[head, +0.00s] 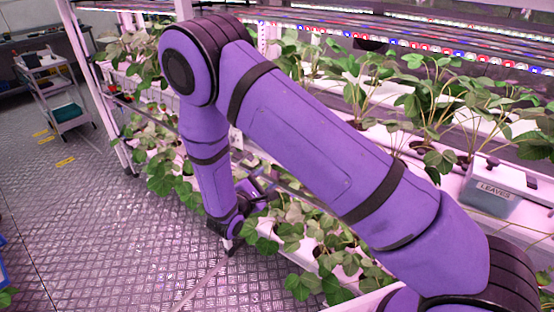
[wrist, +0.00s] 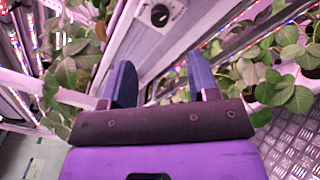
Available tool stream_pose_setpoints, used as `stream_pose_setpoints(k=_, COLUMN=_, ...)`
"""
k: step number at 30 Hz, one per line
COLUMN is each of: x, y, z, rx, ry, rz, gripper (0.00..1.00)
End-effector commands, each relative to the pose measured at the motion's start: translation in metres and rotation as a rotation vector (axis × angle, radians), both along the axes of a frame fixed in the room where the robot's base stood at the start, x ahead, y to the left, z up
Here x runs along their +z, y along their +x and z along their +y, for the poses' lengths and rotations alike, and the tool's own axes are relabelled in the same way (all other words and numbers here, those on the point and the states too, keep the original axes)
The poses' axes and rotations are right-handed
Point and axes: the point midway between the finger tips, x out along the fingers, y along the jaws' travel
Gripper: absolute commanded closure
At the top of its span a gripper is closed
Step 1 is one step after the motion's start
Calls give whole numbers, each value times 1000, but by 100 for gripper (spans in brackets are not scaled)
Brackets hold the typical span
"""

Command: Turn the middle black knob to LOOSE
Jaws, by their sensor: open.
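In the wrist view, a round black knob (wrist: 160,15) with a pale pointer mark sits on a light plate on a rack beam, near the top edge. Any lettering around it is too small to read, and I cannot tell whether it is the middle knob. No other knob shows clearly. My gripper (wrist: 160,62) is open with nothing between its two dark blue fingers. The knob lies beyond the fingertips, in line with the gap and apart from them. In the head view my arm reaches down beside the rack, and no knob can be made out there.
Strawberry plants (head: 290,230) crowd the lower rack level around my gripper. More plants (head: 430,85) fill the upper level. A lidded box labelled LEAVES (head: 490,190) stands at the right. A trolley (head: 55,95) is at the back left.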

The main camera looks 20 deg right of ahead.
Motion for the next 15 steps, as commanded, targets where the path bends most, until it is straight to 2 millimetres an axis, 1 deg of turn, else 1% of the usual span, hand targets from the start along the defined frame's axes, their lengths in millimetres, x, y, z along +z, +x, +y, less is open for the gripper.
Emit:
stream_pose_setpoints(k=2, x=-3, y=1, z=0, rx=7, ry=-4, rz=0, gripper=45)
stream_pose_setpoints(k=5, x=-3, y=7, z=-7, rx=6, ry=-4, rz=-1, gripper=45)
stream_pose_setpoints(k=8, x=-2, y=16, z=-18, rx=4, ry=-4, rz=-1, gripper=45)
stream_pose_setpoints(k=15, x=-2, y=45, z=-49, rx=4, ry=-3, rz=-2, gripper=45)
